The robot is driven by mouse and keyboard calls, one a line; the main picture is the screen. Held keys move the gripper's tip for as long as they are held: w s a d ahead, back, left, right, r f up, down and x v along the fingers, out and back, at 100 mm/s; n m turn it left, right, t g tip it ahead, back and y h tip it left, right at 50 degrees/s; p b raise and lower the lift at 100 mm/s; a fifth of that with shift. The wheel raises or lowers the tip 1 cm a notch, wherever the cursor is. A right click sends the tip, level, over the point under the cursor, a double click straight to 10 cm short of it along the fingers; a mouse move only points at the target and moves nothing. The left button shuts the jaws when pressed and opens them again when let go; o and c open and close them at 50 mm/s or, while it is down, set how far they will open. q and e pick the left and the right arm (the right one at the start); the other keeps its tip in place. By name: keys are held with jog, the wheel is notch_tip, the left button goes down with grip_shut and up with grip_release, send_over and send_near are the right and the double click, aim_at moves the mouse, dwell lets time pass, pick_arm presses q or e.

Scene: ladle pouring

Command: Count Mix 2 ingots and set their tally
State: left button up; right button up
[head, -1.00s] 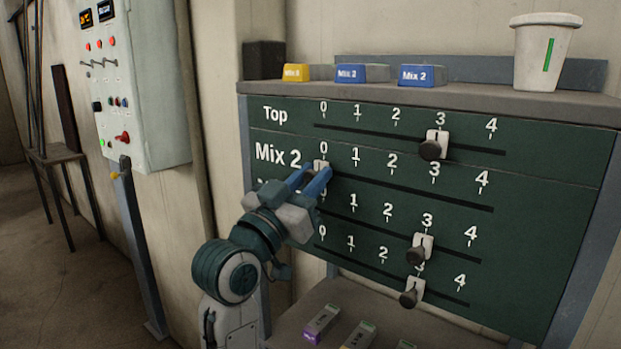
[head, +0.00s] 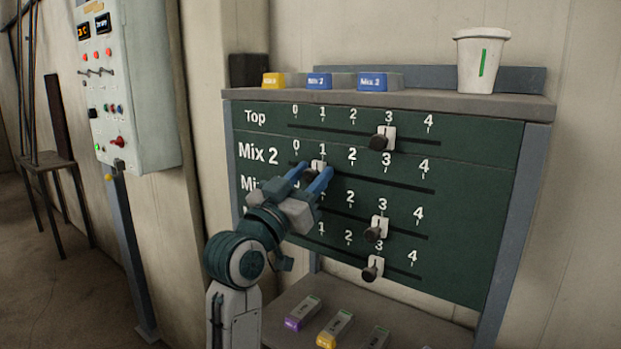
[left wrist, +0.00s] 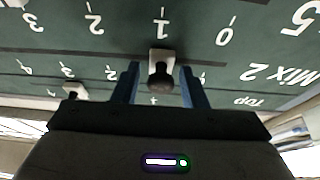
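The green tally board (head: 470,190) has several numbered slider rows. The Mix 2 slider (head: 319,165) stands at the 1 mark. My left gripper (head: 309,177) is at this slider, with its two blue fingers on either side of the knob. In the left wrist view the knob (left wrist: 161,78) shows between the spread fingers, with a gap on each side. Two blue blocks marked Mix 2 (head: 319,82) (head: 373,82) and a yellow block (head: 274,80) with an unclear label lie on the top ledge. My right gripper is out of view.
The Top slider (head: 382,139) is at 3, and lower sliders (head: 376,229) (head: 373,268) also stand near 3. A white cup (head: 483,60) stands on the ledge. Several small ingots lie on the lower shelf, including a purple-ended one (head: 303,312). A control box (head: 140,90) is at left.

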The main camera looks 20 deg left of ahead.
pick_arm(q)
jog(key=shift+d, duration=0.1)
jog(key=shift+s+d, duration=0.1)
jog(key=shift+s+f, duration=0.1)
jog(key=b+v, duration=0.4)
jog(key=v, duration=0.6)
jog(key=shift+s, duration=0.3)
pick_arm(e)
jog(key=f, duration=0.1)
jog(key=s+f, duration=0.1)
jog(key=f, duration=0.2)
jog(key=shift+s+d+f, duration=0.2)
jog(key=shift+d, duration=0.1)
